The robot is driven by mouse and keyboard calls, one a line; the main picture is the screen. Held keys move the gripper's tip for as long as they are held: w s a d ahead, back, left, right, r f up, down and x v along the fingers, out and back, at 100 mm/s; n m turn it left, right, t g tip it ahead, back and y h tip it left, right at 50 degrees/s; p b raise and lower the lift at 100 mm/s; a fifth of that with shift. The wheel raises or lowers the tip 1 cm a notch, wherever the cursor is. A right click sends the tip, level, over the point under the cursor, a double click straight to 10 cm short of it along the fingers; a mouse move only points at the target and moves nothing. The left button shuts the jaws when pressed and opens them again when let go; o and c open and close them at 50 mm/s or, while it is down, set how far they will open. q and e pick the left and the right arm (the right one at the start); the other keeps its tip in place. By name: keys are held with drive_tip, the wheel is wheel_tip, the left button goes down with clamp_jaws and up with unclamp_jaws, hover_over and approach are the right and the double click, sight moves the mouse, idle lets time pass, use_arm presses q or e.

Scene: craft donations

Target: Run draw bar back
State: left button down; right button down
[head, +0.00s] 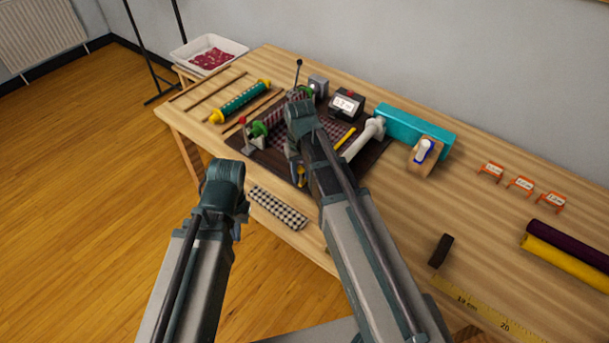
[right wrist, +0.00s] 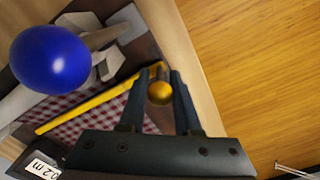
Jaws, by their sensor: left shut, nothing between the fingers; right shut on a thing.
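The draw bar is a yellow bar (head: 345,139) across the red checked cloth of the dark measuring machine (head: 374,157). In the right wrist view the yellow bar (right wrist: 85,107) runs from lower left to the fingers, with a round gold knob (right wrist: 160,93) between them. My right gripper (head: 299,175) is shut on the knob at the machine's front edge; its arm hides part of the machine. My left gripper (head: 238,232) is shut and empty, in front of the table and clear of the machine.
A blue ball (right wrist: 50,60) is close beside the bar in the right wrist view. A white roller (head: 370,131) and a teal box (head: 413,128) are right of the machine. Small orange-framed labels (head: 519,184) stand farther right.

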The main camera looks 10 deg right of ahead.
drive_tip(key=w+a, duration=0.2)
drive_tip(key=w, duration=0.1)
drive_tip(key=w+a, duration=0.3)
drive_tip(key=w, duration=0.1)
drive_tip(key=w+a, duration=0.3)
drive_tip(key=shift+w+a, duration=0.1)
drive_tip(key=shift+w, duration=0.15)
drive_tip(key=c, duration=0.6)
unclamp_jaws()
wheel_tip(320, 180, up, 14)
drive_tip(key=p, duration=1.4)
drive_tip(key=shift+f, duration=0.1)
